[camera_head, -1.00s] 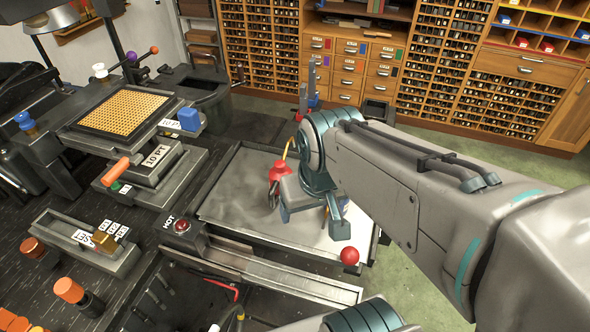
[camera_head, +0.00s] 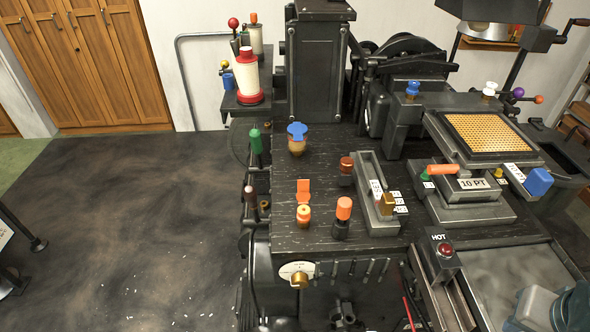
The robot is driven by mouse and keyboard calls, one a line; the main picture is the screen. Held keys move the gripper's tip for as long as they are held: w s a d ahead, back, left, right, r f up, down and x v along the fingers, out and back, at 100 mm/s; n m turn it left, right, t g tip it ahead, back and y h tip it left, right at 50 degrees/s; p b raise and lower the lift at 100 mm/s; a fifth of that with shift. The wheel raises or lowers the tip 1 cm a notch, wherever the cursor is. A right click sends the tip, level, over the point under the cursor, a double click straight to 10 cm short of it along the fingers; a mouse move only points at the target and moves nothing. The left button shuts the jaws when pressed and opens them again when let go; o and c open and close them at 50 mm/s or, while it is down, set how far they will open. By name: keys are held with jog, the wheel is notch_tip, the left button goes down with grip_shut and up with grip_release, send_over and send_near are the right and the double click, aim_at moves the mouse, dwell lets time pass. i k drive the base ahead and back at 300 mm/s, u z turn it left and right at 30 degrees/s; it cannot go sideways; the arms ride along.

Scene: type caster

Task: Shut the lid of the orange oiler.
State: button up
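The orange oiler (camera_head: 303,214) looks like a small brass-and-orange cup near the front left edge of the dark machine bench. Its orange lid (camera_head: 303,187) appears raised, standing up behind the cup. My gripper is not in view. Only a grey and teal piece of my arm shows at the bottom right corner, well to the right of the oiler.
Right of the oiler stands an orange-topped knob (camera_head: 342,216), with a red-brown one (camera_head: 346,170) behind. A blue-lidded brass pot (camera_head: 297,141) stands farther back. A grey tray (camera_head: 365,190) and the HOT button box (camera_head: 441,255) lie to the right. Open floor is left.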

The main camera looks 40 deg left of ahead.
aim_at(304, 195)
jog(key=u, duration=1.7)
